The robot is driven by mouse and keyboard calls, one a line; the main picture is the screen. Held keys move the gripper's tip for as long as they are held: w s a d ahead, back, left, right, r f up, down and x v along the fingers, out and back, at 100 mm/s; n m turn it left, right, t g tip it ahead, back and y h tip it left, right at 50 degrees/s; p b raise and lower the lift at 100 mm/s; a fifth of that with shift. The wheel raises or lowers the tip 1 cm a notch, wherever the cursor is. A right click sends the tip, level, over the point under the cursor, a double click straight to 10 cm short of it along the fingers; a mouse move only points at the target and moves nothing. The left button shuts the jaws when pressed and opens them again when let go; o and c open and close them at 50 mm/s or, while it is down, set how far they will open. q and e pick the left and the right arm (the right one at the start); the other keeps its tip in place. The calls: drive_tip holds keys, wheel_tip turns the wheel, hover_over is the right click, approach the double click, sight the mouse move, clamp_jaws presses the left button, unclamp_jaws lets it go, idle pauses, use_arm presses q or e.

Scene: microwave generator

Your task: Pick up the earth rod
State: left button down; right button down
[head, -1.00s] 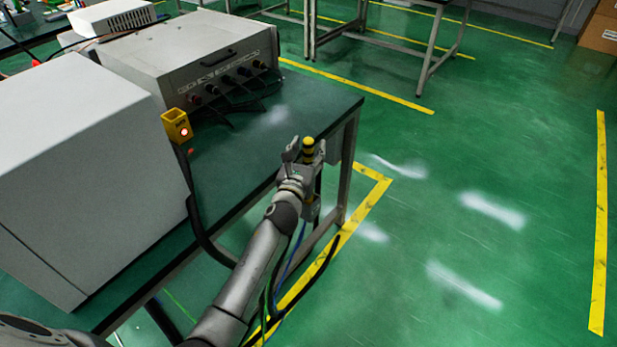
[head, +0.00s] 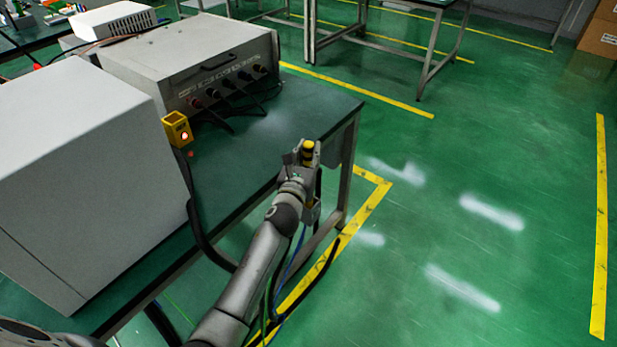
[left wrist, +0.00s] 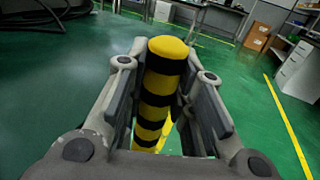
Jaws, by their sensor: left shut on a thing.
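The earth rod (left wrist: 160,88) has yellow and black bands and a rounded yellow top. In the left wrist view it stands between the two fingers of my left gripper (left wrist: 165,105), which are shut on it. In the head view the rod's yellow top (head: 309,154) shows between the fingers of my left gripper (head: 306,158), beside the right end of the green-topped table. The lower part of the rod is largely hidden by the gripper. My right gripper is not in view.
A green-topped table (head: 290,124) carries a large grey box (head: 85,190), a grey instrument with sockets (head: 195,62) and a yellow holder with a red light (head: 177,129). Black cables hang at the table edge. The green floor (head: 470,180) to the right is clear.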

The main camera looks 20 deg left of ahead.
use_arm(q)
wheel_tip(320, 180, up, 10)
drive_tip(key=p, duration=0.4)
drive_tip(key=shift+r, duration=0.1)
wheel_tip(320, 180, up, 3)
drive_tip(key=p, duration=0.3)
drive_tip(key=shift+f, duration=0.2)
